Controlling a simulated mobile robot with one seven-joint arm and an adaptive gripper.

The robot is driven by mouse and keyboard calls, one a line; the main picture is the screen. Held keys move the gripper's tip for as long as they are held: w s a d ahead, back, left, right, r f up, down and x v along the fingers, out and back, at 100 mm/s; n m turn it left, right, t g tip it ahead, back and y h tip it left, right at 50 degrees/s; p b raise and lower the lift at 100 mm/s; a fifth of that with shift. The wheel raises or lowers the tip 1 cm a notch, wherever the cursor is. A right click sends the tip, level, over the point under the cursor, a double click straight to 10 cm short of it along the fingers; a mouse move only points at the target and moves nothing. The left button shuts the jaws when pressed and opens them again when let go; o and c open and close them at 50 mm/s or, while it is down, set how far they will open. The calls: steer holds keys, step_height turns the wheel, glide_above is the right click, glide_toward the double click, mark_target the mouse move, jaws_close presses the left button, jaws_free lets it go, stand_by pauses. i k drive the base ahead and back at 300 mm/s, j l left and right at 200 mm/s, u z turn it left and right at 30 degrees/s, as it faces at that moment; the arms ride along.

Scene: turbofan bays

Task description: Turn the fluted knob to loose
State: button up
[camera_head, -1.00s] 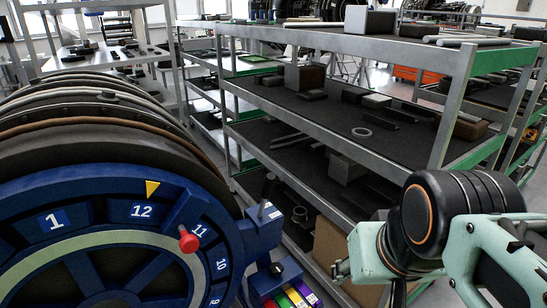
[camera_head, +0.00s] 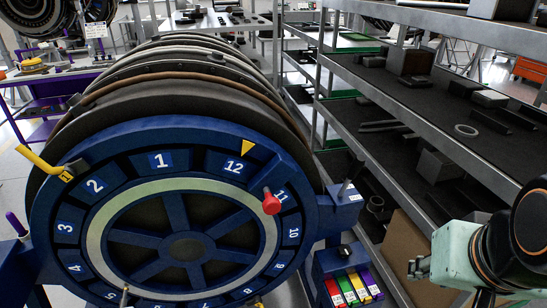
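A large blue wheel (camera_head: 80,190) with numbered plates and a pale ring stands at left centre. A red round knob (camera_head: 271,203) sits on its arm near 11; I cannot make out flutes on it. A small dark knob-like part (camera_head: 346,249) sits on the blue bracket at the wheel's right, above coloured labels; its surface is too small to read. Which one is the fluted knob I cannot tell. My arm shows at the lower right edge. A small pale-green end there may be my gripper (camera_head: 418,268); it is apart from the wheel and its opening is unclear.
A grey shelf rack (camera_head: 450,150) with boxes and a ring fills the right side. Coloured labelled blocks (camera_head: 350,288) sit below the bracket. A yellow handle (camera_head: 40,162) and a purple-topped lever (camera_head: 15,225) stick out at the wheel's left. A purple-framed bench (camera_head: 45,90) stands behind.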

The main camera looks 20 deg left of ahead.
mark_target(344, 251)
steer(key=u, duration=1.15)
steer(key=i+j+u, duration=0.2)
steer(key=j+u, duration=0.2)
steer(key=j+z, duration=0.5)
steer(key=j, duration=0.85)
steer(key=k+l+u, duration=0.25)
steer(key=k+l, duration=0.25)
steer(key=l, duration=0.25)
steer(key=k+l+u, duration=0.25)
steer(key=k+l, duration=0.3)
steer(key=l, duration=0.1)
